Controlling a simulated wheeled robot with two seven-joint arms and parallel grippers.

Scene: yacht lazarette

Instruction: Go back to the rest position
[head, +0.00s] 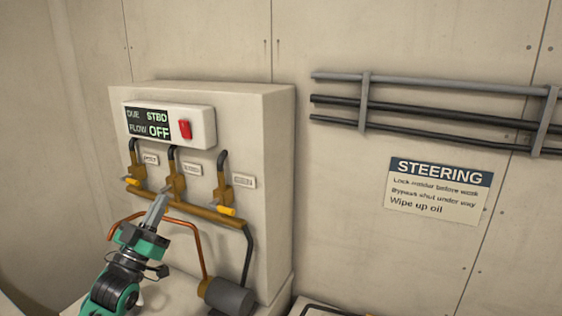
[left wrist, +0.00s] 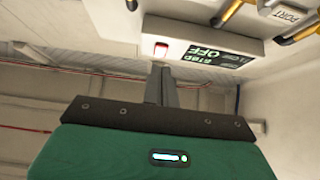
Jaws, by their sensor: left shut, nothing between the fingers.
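My left gripper (head: 163,194) is in front of the pale valve panel (head: 268,150), with its shut fingers pointing up at the middle valve. I cannot tell whether the fingertips touch that valve. Nothing is between the fingers. The left wrist view also shows the shut fingers (left wrist: 160,84) from behind, with the display box (left wrist: 200,46) upside down beyond them. The display box (head: 205,127) in the head view reads STBD and FLOW OFF, with a red switch (head: 185,129) on its right. My right gripper is not in view.
Three valves with yellow-tipped handles sit along a brass pipe (head: 200,212). A copper pipe (head: 197,250) and a grey cylinder (head: 229,297) are below, right of my left arm. Grey and black pipes (head: 430,103) and a STEERING sign (head: 438,190) are on the wall at right.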

